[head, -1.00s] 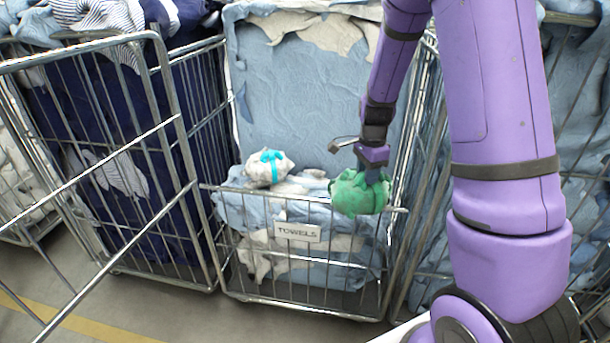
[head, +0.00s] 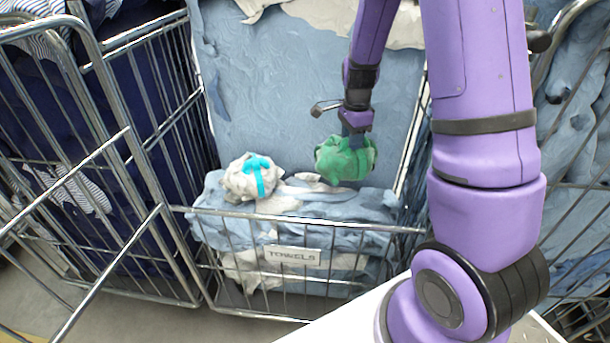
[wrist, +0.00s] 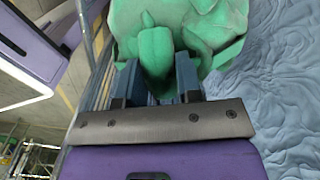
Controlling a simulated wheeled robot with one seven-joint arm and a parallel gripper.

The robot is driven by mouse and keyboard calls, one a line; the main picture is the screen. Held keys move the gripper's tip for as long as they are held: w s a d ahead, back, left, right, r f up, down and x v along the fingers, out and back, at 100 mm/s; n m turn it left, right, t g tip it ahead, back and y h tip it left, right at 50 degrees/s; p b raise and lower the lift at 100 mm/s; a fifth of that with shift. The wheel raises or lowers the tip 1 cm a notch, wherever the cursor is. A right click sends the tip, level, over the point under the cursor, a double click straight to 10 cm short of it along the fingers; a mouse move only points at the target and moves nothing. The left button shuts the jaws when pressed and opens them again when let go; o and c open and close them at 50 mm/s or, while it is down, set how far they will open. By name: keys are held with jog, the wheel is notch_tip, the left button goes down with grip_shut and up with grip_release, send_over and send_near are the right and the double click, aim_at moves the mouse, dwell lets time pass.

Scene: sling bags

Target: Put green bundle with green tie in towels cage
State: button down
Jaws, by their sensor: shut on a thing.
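The green bundle (head: 345,158) hangs from my gripper (head: 357,132), above the towels cage (head: 172,208) and behind its front rail. In the wrist view the bundle (wrist: 205,40) fills the top, and my gripper (wrist: 160,85) is shut on its green knot. The cage carries a TOWELS label (head: 292,256) on its low front. Blue and white cloth (head: 330,205) fills its lower part. The bundle looks slightly above this cloth; I cannot tell whether it touches.
A white bundle with a turquoise tie (head: 250,178) lies on the cloth, left of the green bundle. A cage with dark blue cloth (head: 130,140) stands at the left. Another cage of blue cloth (head: 580,150) stands at the right. Tall blue cloth (head: 270,90) backs the towels cage.

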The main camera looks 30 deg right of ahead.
aim_at(348, 166)
jog(key=shift+w+f, duration=0.1)
jog(key=shift+f, duration=4.8)
jog(key=shift+f, duration=0.1)
jog(key=c, duration=0.8)
grip_release()
